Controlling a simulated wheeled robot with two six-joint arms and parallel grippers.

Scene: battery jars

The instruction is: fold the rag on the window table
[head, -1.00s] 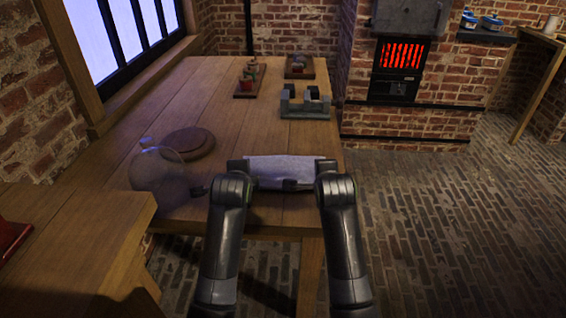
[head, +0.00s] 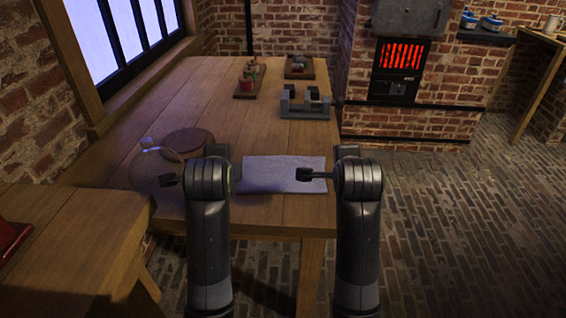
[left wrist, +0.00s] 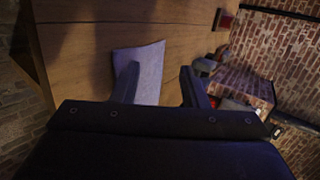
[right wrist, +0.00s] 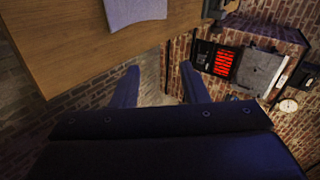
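The rag (head: 275,176) is a pale grey-lilac cloth lying flat as a wide rectangle near the front edge of the wooden window table (head: 220,105). I cannot tell how many layers it has. It also shows in the left wrist view (left wrist: 150,62) and at the top of the right wrist view (right wrist: 138,10). My left gripper (left wrist: 158,76) is open and empty, just left of the rag in the head view. My right gripper (right wrist: 158,74) is open and empty at the rag's right end, with one finger in front of the cloth in the head view.
A clear glass vessel (head: 145,168) and a round wooden board (head: 190,141) are left of the rag. A grey-green rack (head: 305,108) and small trays (head: 248,91) stand farther back. A lower wooden surface (head: 75,225) is at front left.

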